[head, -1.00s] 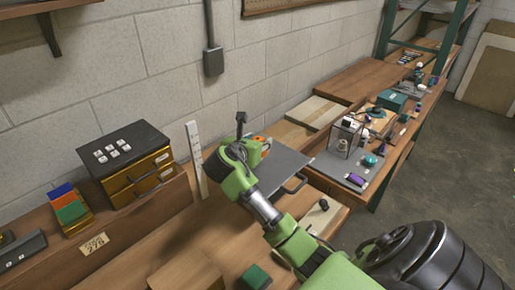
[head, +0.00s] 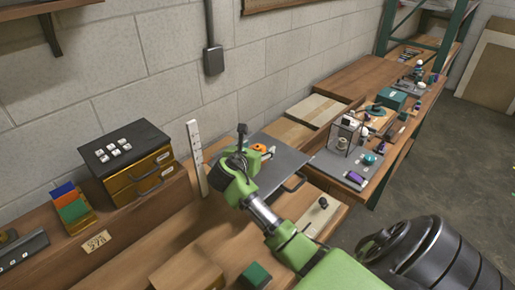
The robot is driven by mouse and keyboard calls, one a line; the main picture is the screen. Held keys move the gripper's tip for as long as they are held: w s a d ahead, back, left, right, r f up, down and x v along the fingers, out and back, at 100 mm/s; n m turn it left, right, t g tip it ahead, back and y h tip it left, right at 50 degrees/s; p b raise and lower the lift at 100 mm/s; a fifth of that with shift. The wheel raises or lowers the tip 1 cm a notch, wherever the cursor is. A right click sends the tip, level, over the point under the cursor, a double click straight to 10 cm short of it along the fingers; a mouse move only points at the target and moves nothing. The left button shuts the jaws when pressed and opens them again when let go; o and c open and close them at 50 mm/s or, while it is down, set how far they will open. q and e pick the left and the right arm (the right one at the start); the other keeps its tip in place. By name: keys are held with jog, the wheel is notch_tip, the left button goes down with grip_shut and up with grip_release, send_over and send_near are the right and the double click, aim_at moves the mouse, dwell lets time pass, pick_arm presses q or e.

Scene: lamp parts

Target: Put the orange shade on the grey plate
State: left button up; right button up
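The orange shade (head: 259,147) is small in the head view, over the left part of the grey plate (head: 288,158). I cannot tell whether it rests on the plate or is held just above it. The grey plate is a flat dark sheet with a handle at its right edge, lying on the wooden bench. My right gripper (head: 266,154) is right beside the shade on its near side and hides part of it and of the plate. Its fingers are too small and covered to show whether they are open or shut. My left gripper is out of view.
A black-topped drawer box (head: 128,160) and coloured blocks (head: 70,203) stand at left. A pale upright strip (head: 196,158) stands left of my gripper. A second grey board (head: 338,172) with several small parts lies right of the plate. A dark green block (head: 255,274) is near the front.

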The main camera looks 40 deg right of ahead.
jog(key=b+v, duration=0.1)
jog(key=v, duration=1.1)
jog(key=shift+s+r, duration=0.1)
